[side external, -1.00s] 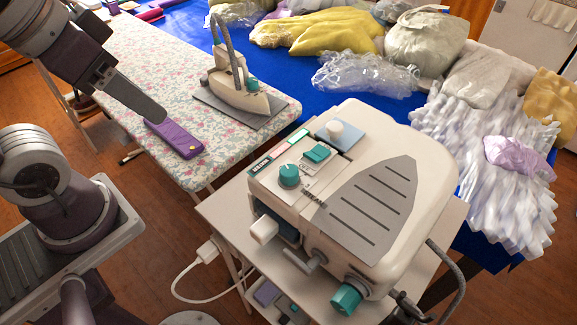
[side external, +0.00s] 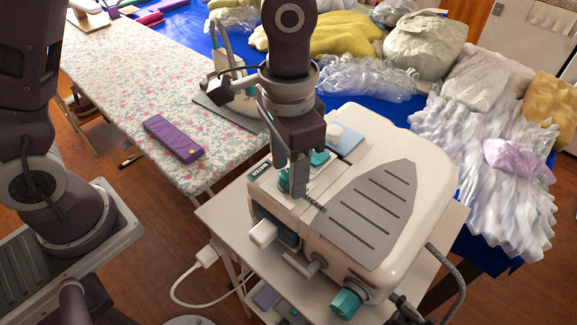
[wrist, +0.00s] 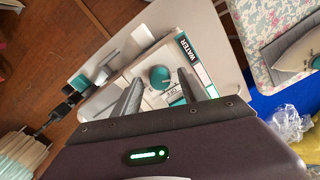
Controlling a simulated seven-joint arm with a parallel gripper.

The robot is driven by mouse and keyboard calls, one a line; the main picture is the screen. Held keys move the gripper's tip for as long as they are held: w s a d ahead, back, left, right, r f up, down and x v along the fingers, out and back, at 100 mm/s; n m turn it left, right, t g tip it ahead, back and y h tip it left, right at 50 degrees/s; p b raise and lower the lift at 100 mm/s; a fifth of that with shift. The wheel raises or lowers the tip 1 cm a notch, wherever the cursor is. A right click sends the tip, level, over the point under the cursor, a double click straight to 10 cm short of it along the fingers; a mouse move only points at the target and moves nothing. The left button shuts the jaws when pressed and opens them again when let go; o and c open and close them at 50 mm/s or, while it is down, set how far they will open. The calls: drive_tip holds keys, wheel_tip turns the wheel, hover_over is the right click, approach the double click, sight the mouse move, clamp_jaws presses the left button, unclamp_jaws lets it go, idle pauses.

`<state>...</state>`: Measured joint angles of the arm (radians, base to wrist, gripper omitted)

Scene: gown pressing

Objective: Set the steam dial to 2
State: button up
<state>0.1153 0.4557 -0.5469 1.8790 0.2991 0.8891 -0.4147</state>
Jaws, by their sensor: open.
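The steam station (side external: 432,170) is a cream box with a grey slatted plate. On its top, a teal dial (side external: 284,181) is partly hidden behind my gripper (side external: 297,186). In the wrist view the round teal dial (wrist: 159,77) shows whole, with small printed marks beside it that I cannot read. My gripper is open and points down at the dial. In the wrist view its two fingers lie either side of the dial, apart from each other; I cannot tell whether they touch it. I cannot read the dial's setting.
A teal rocker (side external: 319,158) sits close beside the dial. A larger teal knob (side external: 345,303) is on the station's front. An iron (side external: 238,98) and a purple case (side external: 173,139) lie on the floral board (side external: 125,100). Bagged garments (side external: 425,45) crowd the blue table behind.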

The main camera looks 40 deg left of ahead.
drive_tip(key=shift+f, duration=0.15)
clamp_jaws()
